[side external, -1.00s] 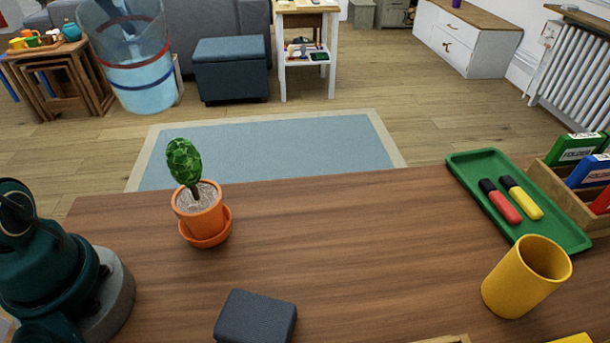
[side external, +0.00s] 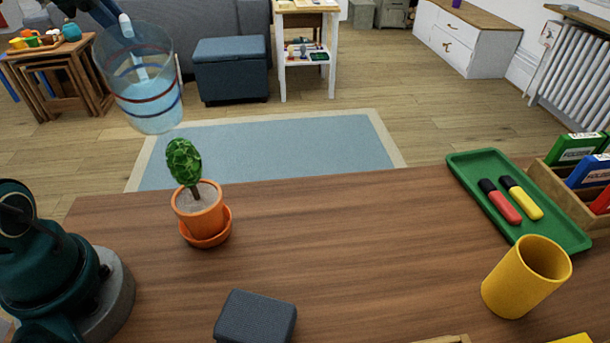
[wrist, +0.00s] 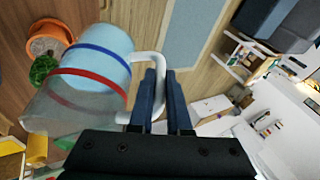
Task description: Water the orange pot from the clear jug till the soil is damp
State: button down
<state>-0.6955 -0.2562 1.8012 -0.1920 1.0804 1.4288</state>
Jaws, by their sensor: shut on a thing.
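The clear jug (side external: 150,100) has a red and a blue band and holds pale blue water. It hangs in the air at the upper left of the side view, tilted, and it also shows in the wrist view (wrist: 92,75). My gripper (wrist: 158,92) is shut on its white handle (wrist: 150,60); dark fingers show behind the jug in the side view. The orange pot (side external: 202,218) stands upright on an orange saucer (side external: 212,241) on the table, holding a green plant (side external: 184,163) in greyish soil (side external: 203,195). No stream of water shows.
A dark grey block (side external: 256,318) lies at the table's front. A yellow mug (side external: 527,277), a green tray (side external: 560,228) with two markers, and a wooden box of folders (side external: 565,192) stand at the right. The table's middle is clear.

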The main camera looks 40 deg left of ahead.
aim_at(121, 13)
jog(key=shift+f, duration=0.15)
jog(key=shift+s+d+r+m+t+y, duration=0.15)
jog(key=shift+r+t+y, duration=0.1)
jog(key=shift+r+y, duration=0.25)
jog(key=shift+w+d+r+m+t+y, duration=0.15)
jog(key=shift+r+t+y, duration=0.15)
jog(key=shift+r, duration=0.3)
jog(key=shift+s+d+r+t+y, duration=0.2)
jog(key=shift+r+y, duration=0.15)
jog(key=shift+r, duration=0.2)
jog(key=shift+s+d+r+t+y, duration=0.1)
jog(key=shift+r+t+y, duration=0.05)
jog(key=shift+r+y, duration=0.3)
jog(key=shift+s+d+r+m+t+y, duration=0.2)
jog(key=shift+d+r+y, duration=0.2)
jog(key=shift+r, duration=0.2)
jog(key=shift+s+d+r+m+t+y, duration=0.1)
jog(key=shift+d+r+m+t+y, duration=0.15)
jog(key=shift+r+y, duration=0.25)
jog(key=shift+d+r, duration=0.1)
jog(key=shift+r, duration=0.25)
